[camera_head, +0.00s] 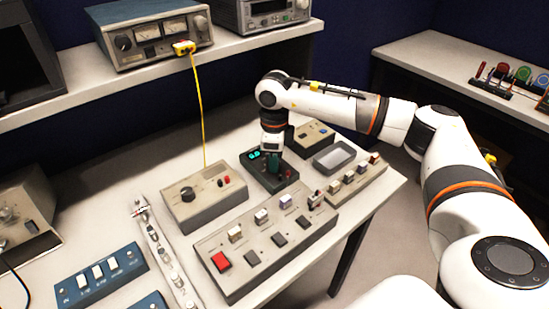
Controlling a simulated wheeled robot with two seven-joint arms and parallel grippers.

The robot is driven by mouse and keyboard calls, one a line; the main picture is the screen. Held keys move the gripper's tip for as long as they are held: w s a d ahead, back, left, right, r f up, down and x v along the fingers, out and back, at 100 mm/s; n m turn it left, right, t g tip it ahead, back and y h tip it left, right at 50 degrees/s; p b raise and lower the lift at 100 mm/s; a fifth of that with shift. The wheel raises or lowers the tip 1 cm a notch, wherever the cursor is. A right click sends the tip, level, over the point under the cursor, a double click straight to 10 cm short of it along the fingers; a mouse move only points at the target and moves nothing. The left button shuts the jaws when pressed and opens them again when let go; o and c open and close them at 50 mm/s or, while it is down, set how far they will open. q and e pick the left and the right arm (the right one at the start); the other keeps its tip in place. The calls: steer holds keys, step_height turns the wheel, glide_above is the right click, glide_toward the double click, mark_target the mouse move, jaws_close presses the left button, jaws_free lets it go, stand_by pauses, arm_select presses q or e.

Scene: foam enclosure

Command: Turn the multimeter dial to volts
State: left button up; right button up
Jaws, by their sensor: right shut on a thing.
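The multimeter (256,174) is a dark device with a lit green display, lying on the bench near the middle of the head view. My right gripper (272,163) reaches straight down onto it from above. It is shut on the multimeter's dial, just to the right of the display. The dial itself is hidden behind the gripper, so I cannot tell which setting it points to. My left gripper is not in view.
A grey box with a black knob (204,194) stands left of the multimeter. A long button panel (268,244) lies in front. A grey tray (325,157) and a small box (318,135) sit close to the right. A yellow cable (199,104) hangs from the shelf.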

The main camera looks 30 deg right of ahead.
steer(key=o, duration=1)
step_height(320, 180, up, 12)
steer(key=b, duration=0.1)
steer(key=shift+r, duration=0.1)
